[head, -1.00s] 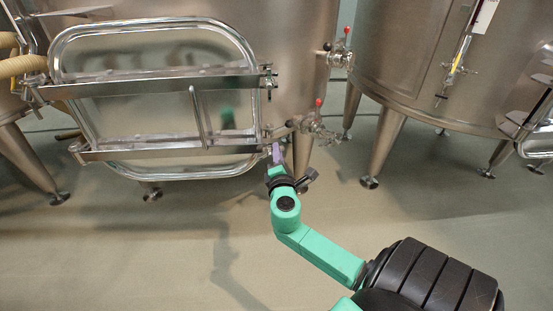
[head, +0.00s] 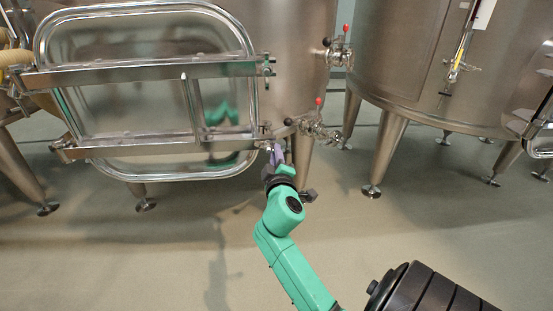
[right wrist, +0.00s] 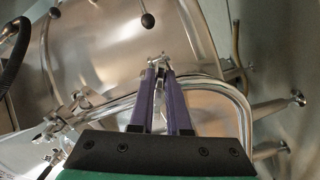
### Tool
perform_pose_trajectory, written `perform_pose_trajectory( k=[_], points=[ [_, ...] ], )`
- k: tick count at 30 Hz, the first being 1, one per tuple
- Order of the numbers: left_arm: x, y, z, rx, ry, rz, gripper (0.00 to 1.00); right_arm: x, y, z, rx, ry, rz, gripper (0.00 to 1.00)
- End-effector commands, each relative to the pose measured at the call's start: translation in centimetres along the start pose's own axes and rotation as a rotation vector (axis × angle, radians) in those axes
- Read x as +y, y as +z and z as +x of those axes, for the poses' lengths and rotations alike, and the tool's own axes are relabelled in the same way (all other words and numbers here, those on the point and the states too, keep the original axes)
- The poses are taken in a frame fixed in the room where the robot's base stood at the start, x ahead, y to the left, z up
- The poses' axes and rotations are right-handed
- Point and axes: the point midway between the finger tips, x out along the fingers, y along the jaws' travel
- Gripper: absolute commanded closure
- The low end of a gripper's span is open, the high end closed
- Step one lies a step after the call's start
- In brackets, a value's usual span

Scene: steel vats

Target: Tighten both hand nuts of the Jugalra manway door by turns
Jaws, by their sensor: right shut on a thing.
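The manway door (head: 120,110) is a shiny rounded steel panel on the front of the left vat, with two horizontal bars across it. The upper hand nut (head: 267,66) is at the right end of the upper bar, with nothing touching it. My right gripper (head: 277,153) is at the right end of the lower bar. In the right wrist view its two purple fingers (right wrist: 160,68) close at their tips on the lower hand nut (right wrist: 161,58). The fingers partly hide this nut, and its turn angle cannot be read. My left gripper is not in view.
Two valves with red knobs, an upper one (head: 338,50) and a lower one (head: 318,128), stick out just right of the door. A second vat (head: 410,70) stands at right on splayed legs. The floor (head: 130,260) in front is clear.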

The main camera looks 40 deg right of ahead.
Motion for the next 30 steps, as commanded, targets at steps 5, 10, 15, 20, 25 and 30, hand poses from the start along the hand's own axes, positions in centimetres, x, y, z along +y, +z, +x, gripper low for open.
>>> perform_pose_trajectory(
  k=[5,10,15,20,25,30],
  points=[
    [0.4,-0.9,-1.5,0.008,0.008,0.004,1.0,-0.6,0.1,0.0,-0.001,-0.003,0.115,1.0],
    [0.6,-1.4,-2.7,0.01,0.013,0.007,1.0,-0.6,0.0,0.0,-0.001,-0.003,0.185,1.0],
    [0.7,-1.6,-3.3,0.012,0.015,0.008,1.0,-0.7,0.0,0.0,-0.001,-0.003,0.218,1.0],
    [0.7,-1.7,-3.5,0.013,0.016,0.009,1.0,-0.6,-0.1,0.0,0.0,-0.003,0.227,1.0],
    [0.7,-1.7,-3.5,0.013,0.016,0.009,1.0,-0.6,-0.1,0.0,0.0,-0.003,0.226,1.0],
    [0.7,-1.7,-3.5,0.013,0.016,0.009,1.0,-0.6,-0.1,0.0,0.0,-0.003,0.225,0.62]
  ],
)
